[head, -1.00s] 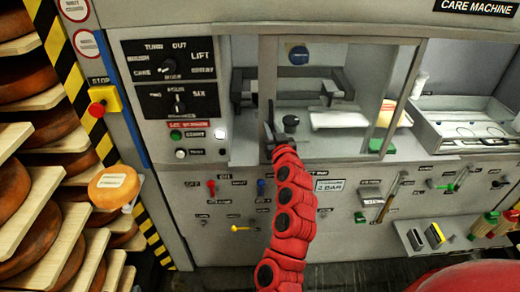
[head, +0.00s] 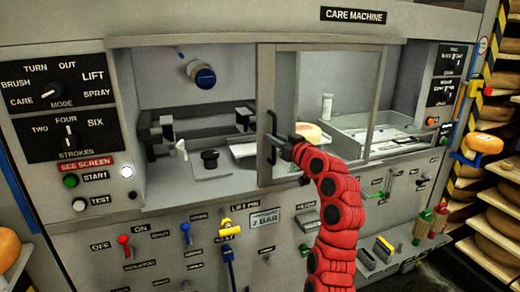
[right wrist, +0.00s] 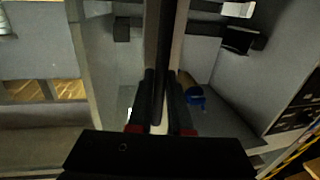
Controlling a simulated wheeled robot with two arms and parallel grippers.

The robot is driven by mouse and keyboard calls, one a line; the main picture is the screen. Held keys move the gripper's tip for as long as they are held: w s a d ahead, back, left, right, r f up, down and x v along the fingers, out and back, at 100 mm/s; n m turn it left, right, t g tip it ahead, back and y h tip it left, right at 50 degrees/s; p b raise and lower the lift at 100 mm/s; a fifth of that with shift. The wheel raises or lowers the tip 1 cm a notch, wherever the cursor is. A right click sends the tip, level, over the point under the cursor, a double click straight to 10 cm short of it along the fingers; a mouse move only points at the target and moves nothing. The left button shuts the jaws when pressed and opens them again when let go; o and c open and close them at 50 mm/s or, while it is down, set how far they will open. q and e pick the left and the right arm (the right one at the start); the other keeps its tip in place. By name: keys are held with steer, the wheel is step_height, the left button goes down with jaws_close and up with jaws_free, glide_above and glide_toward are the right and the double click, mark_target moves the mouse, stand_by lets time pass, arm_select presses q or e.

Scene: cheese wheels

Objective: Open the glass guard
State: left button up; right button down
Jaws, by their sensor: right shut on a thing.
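The glass guard (head: 265,75) is a clear sliding pane in a grey frame on the front of the care machine. It stands over the middle right of the machine's bay, and the left part of the bay is uncovered. Its dark upright handle (head: 271,122) is on the left frame post. My right gripper (head: 282,143) is shut on this handle. In the right wrist view the dark handle bar (right wrist: 160,60) runs between the two fingers of the gripper (right wrist: 161,115). My left gripper is not in view.
In the uncovered bay are a blue-capped nozzle (head: 204,77) and a dark clamp (head: 165,132). A grey tray (head: 345,138) lies to the right. Below are a red lever (head: 123,241), a blue lever (head: 185,230) and other controls. Cheese shelves (head: 500,212) stand at the right.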

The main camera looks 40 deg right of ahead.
steer(key=shift+s+d+r, duration=0.1)
steer(key=shift+d, duration=0.2)
steer(key=c, duration=0.8)
jaws_free()
steer(key=shift+c, duration=0.2)
steer(key=s+a+b, duration=0.1)
steer(key=s, duration=1.6)
steer(key=shift+a+b, duration=0.3)
steer(key=shift+b, duration=0.05)
